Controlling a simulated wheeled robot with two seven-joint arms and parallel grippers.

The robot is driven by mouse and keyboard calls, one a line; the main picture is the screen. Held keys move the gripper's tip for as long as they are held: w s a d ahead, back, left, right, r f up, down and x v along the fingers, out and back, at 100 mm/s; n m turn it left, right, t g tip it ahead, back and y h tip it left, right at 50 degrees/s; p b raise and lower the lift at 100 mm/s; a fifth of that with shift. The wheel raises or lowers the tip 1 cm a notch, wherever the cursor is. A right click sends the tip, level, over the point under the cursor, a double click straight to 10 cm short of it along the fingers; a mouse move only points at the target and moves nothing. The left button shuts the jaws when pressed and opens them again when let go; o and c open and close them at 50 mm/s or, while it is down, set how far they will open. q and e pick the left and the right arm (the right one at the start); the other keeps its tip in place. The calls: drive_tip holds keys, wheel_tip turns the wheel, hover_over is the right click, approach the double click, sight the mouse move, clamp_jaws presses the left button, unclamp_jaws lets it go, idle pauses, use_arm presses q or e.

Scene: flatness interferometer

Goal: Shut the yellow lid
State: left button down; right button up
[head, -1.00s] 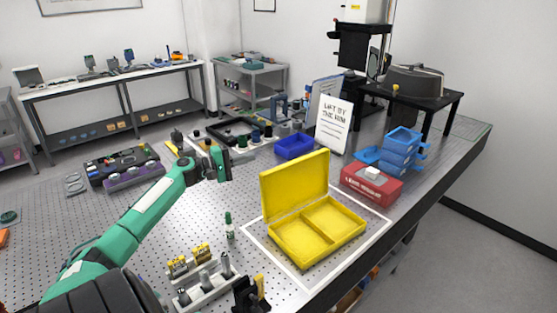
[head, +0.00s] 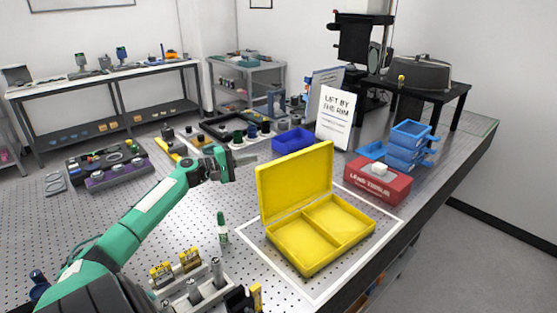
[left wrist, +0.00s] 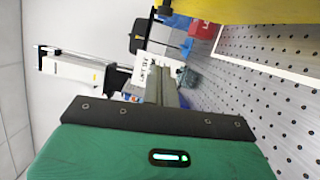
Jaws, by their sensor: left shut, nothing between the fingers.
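The yellow box (head: 318,250) sits on the perforated table inside a white outlined square. It has two empty compartments. Its yellow lid (head: 295,180) stands open, about upright along the box's back left edge. My left gripper (head: 251,160) is shut and empty, behind and to the left of the lid in the head view, with its fingers pointing right. I see no contact with the lid. In the left wrist view, the shut fingers (left wrist: 168,88) point away from the camera, and a yellow surface (left wrist: 245,9) of the box or lid crosses the top right. My right gripper is not in view.
A red tissue box (head: 377,183), stacked blue trays (head: 408,146), a blue bin (head: 294,140) and a white sign (head: 336,115) stand behind the box. A green-capped bottle (head: 222,228) and a holder with metal cylinders (head: 195,292) stand left of it.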

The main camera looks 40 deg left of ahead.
use_arm(q)
drive_tip(key=w+d+p, duration=0.3)
drive_tip(key=w+d, duration=0.3)
drive_tip(key=w, duration=0.1)
drive_tip(key=shift+d+r, duration=0.2)
drive_tip(key=shift+d, duration=0.2)
idle(0.4)
